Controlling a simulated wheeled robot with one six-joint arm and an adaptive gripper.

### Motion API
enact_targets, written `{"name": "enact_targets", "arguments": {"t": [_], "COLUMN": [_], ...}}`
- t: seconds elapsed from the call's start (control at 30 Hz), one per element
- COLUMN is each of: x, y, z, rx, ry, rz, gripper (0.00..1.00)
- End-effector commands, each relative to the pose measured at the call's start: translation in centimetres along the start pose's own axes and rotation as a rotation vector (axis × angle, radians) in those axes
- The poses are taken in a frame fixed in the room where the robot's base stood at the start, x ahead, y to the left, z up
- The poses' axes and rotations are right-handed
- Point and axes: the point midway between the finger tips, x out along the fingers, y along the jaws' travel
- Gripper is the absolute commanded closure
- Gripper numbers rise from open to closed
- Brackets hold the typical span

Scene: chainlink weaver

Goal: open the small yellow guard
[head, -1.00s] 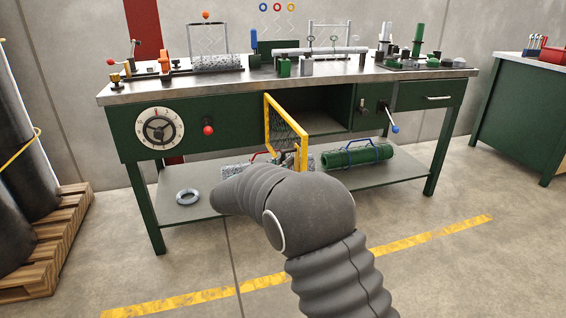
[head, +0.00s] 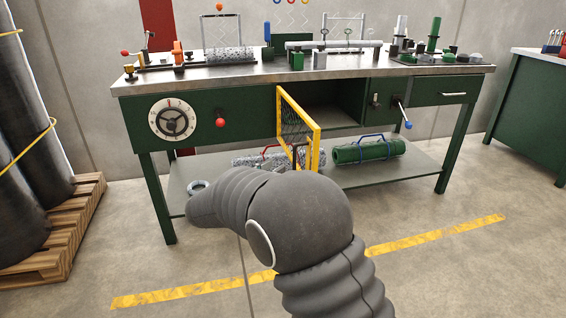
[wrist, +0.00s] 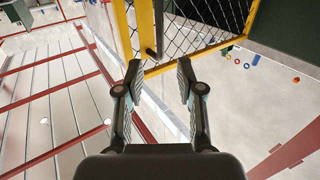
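The small yellow guard (head: 295,122), a yellow frame with dark wire mesh, stands swung out from the bench front beside the open bay. In the wrist view its yellow frame (wrist: 123,30) and mesh fill the top middle. A dark upright bar (wrist: 151,28) runs along the frame there. My gripper (wrist: 159,78) is open, its fingers apart, with the lower part of the guard's frame just beyond and between the fingertips. I cannot tell whether a finger touches it. In the head view my arm hides most of my gripper.
The green bench (head: 205,119) has a dial (head: 172,120), a red knob (head: 220,122) and a blue-tipped lever (head: 407,124). Its lower shelf (head: 400,172) bears a green mesh roll (head: 370,149) and a grey roll (head: 250,159). A pallet (head: 60,235) stands left. The front floor is clear.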

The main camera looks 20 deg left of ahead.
Motion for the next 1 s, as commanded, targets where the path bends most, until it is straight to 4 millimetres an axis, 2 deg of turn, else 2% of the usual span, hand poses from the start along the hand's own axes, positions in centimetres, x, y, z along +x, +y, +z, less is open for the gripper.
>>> {"name": "enact_targets", "arguments": {"t": [0.1,0.2,0.77,0.87,1.0], "x": [-1.4,-1.9,-2.1,-2.1,-3.2], "y": [-0.1,0.0,-0.1,-1.5,-5.7], "z": [-0.1,-0.1,0.0,1.0,3.5], "rx": [0.001,0.001,0.02,0.072,0.129], "ry": [0.001,0.0,-0.001,-0.047,-0.149], "rz": [-0.001,0.0,-0.002,-0.064,-0.272], "gripper": [0.63,0.63,0.63,0.63,0.63]}}
